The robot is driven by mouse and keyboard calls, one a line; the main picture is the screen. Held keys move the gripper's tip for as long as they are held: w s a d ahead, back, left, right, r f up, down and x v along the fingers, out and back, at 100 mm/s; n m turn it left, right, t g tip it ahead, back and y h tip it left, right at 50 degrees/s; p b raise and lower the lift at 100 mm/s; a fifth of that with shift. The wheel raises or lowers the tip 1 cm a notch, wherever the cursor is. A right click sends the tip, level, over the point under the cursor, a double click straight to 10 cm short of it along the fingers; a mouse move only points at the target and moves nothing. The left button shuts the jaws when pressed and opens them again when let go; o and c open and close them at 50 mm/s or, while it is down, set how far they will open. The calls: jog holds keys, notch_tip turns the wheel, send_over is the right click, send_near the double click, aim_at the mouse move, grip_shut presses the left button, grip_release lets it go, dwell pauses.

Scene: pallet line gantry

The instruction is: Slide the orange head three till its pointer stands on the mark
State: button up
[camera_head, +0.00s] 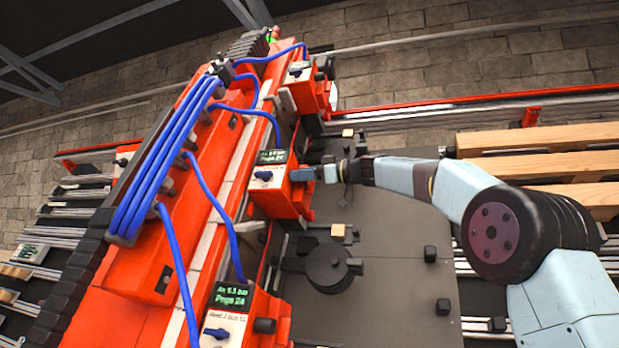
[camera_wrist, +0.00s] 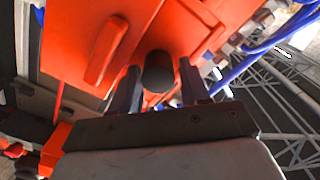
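The middle orange head (camera_head: 281,198) on the red beam carries a small screen and a label. I take it for head three, but its number is too small to read. My gripper (camera_head: 312,174) is at its right side. In the wrist view, a dark round knob (camera_wrist: 158,73) sticks out of the orange housing (camera_wrist: 190,25). My gripper (camera_wrist: 159,82) has one finger on each side of the knob. A gap shows between each finger and the knob, so it is open around it and not clamped. I cannot make out the pointer or the mark.
A similar orange head (camera_head: 262,318) stands nearer along the beam, and another (camera_head: 307,88) farther up. Blue hoses (camera_head: 165,160) loop from the beam to the heads. A dark plate (camera_head: 390,285) with a round black fixture (camera_head: 328,268) lies below. Wooden pallet boards (camera_head: 545,165) are at right.

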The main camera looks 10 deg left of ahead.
jog(key=shift+a+f, duration=0.1)
jog(key=s+d, duration=0.2)
jog(key=d, duration=1.1)
jog(key=shift+d, duration=0.3)
jog(key=shift+s+f, duration=0.1)
jog(key=s+d+f+m+t+h, duration=0.1)
jog(key=s+d+f+m+h, duration=0.5)
jog(key=s+d+f, duration=0.3)
jog(key=s+d+f+m+t+h, duration=0.1)
jog(key=s+d+f+m+h, duration=0.5)
jog(key=s+f, duration=1.1)
jog(key=s+d+f+m+h, duration=0.5)
jog(key=s+d+f+m, duration=0.2)
jog(key=s+d+f, duration=0.5)
notch_tip(320, 180, down, 4)
jog(key=shift+s+r+m+t+h, duration=0.15)
jog(key=shift+s+m+t+h, duration=0.2)
jog(key=shift+s, duration=0.4)
